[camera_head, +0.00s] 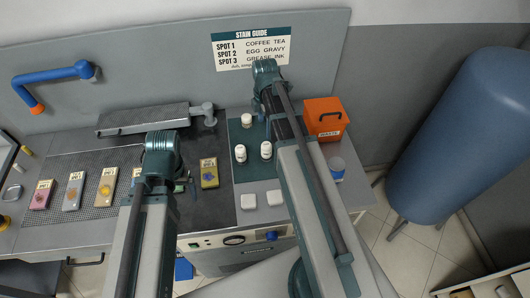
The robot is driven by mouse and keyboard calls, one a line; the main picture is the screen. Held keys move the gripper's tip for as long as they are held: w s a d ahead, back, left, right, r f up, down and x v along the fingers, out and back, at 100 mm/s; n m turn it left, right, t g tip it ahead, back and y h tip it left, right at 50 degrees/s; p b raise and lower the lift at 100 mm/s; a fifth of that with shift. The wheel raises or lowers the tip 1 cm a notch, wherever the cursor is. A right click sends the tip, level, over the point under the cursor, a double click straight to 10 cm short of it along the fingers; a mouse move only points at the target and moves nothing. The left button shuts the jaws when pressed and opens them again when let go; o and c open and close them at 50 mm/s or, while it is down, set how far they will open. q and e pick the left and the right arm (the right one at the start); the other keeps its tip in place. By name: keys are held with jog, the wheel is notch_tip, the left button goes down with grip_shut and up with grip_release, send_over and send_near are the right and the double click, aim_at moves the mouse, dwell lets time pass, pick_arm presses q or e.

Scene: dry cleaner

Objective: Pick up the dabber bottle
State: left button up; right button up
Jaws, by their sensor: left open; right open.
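Three small white bottles stand on the dark green mat (249,187) of the worktable. One bottle (246,120) is at the back, one (240,154) is at the front left, and one (266,151) is at the front right, close to my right arm. Their labels are too small to read, so I cannot tell which is the dabber bottle. All three appear upright, and I see no gripper touching them. My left arm reaches over the table left of the mat; my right arm reaches over its right side. The jaws of both grippers are hidden.
Stained swatches (209,173) lie in a row on the left, partly behind my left arm. An orange waste bin (325,118) and a blue-and-white container (336,167) stand right.

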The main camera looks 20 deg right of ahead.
aim_at(266, 144)
notch_tip(266, 144, down, 8)
jog(key=b, duration=0.7)
pick_arm(q)
notch_tip(266, 144, down, 8)
pick_arm(e)
jog(key=shift+r, duration=0.1)
pick_arm(q)
notch_tip(266, 144, down, 5)
jog(key=b, duration=0.5)
pick_arm(e)
jog(key=f, duration=0.5)
jog(key=shift+s+d+f, duration=0.15)
jog(key=shift+s+f, duration=0.05)
jog(key=shift+s, duration=0.1)
jog(key=shift+r, duration=0.1)
grip_shut()
